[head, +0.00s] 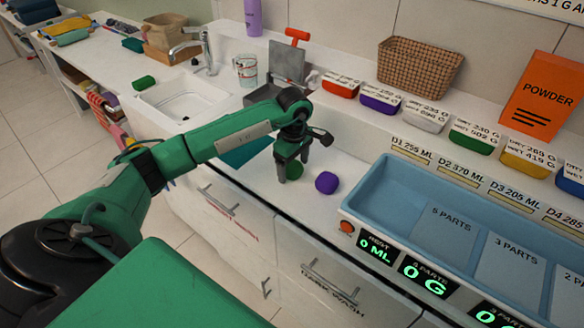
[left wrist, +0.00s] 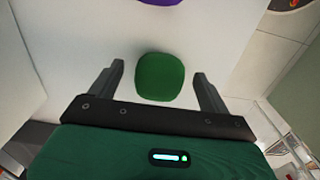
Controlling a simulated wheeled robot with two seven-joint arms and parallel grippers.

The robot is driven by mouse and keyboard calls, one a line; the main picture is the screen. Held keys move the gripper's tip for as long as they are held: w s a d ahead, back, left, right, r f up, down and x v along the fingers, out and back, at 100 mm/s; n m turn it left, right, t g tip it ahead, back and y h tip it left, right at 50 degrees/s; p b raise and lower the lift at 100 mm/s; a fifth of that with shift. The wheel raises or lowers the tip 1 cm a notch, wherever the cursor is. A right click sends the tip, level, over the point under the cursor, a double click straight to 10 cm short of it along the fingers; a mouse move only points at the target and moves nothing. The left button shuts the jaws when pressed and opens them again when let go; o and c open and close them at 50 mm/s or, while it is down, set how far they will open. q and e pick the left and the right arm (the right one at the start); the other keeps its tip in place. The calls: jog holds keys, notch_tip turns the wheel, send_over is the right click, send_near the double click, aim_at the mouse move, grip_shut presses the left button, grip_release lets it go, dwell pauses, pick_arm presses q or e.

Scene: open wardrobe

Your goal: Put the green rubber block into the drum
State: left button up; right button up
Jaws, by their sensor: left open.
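A rounded green block (head: 295,171) lies on the white counter, partly hidden by my left gripper (head: 292,162) in the head view. In the left wrist view the green block (left wrist: 160,77) lies between the two spread fingers of my left gripper (left wrist: 158,70), with a gap on each side. My left gripper is open and points down at the block. Another small green block (head: 144,82) lies by the sink, farther back left. I cannot pick out the drum for sure. My right gripper is not in view.
A purple block (head: 326,182) lies just right of the gripper; it also shows in the left wrist view (left wrist: 160,2). A blue tray (head: 400,195) stands to the right. Colored bins (head: 380,102) line the wall. A grey-and-orange press-like device (head: 288,62) stands behind my arm.

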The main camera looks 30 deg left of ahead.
aim_at(294, 164)
pick_arm(q)
jog(key=shift+c, duration=0.4)
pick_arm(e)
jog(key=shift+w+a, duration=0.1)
pick_arm(q)
jog(key=c, duration=1.2)
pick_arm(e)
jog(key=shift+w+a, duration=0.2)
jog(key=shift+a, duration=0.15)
pick_arm(q)
jog(key=shift+o, duration=0.2)
jog(key=shift+r, duration=0.1)
